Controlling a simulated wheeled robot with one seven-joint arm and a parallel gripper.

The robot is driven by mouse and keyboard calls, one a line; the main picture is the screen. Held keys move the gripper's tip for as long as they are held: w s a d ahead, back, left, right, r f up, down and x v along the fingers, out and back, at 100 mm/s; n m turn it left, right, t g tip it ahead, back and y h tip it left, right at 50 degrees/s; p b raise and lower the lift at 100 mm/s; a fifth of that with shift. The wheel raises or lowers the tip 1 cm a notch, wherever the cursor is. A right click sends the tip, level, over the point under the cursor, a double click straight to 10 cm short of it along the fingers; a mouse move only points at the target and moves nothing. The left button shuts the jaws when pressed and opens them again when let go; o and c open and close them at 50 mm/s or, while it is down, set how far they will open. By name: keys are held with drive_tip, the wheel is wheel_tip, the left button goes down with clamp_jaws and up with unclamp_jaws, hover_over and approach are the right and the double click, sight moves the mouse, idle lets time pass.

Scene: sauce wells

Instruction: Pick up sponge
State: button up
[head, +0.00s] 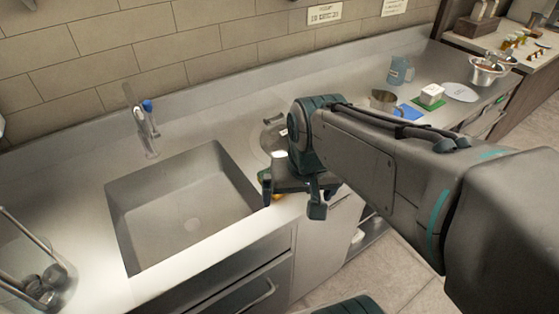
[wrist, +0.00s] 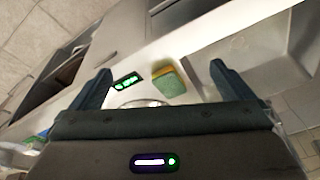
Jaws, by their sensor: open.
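The sponge (wrist: 170,84), a small block with a yellow side and a green side, lies on the steel counter in the wrist view. It is between the lines of my two fingers, ahead of the palm and nearer the right-hand finger. My gripper (wrist: 160,70) is open, with nothing held between its fingers. In the head view my gripper (head: 292,196) hangs over the counter's front edge, just right of the sink. A small yellow patch of the sponge (head: 277,196) shows beside the left finger there; the rest is hidden.
A dark display with green digits (wrist: 126,82) is left of the sponge. The sink (head: 185,205) lies to the left. A metal container (head: 383,100), a blue-grey jug (head: 400,70) and a white block (head: 432,94) stand farther right.

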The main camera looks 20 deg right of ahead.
drive_tip(key=w+m+g, duration=0.1)
drive_tip(key=w+m, duration=0.5)
drive_tip(key=w, duration=0.3)
drive_tip(key=m+g, duration=0.2)
drive_tip(key=m, duration=0.5)
hover_over(267, 171)
drive_tip(key=s, duration=0.3)
drive_tip(key=f, duration=0.6)
drive_tip(key=d+f+b, duration=0.1)
drive_tip(key=f, duration=0.2)
drive_tip(key=shift+s+f, duration=0.2)
drive_tip(key=shift+f, duration=0.2)
drive_tip(key=shift+d+f+p, duration=0.1)
drive_tip(key=shift+f+p, duration=0.35)
drive_tip(key=shift+f, duration=2.25)
drive_tip(key=c, duration=0.8)
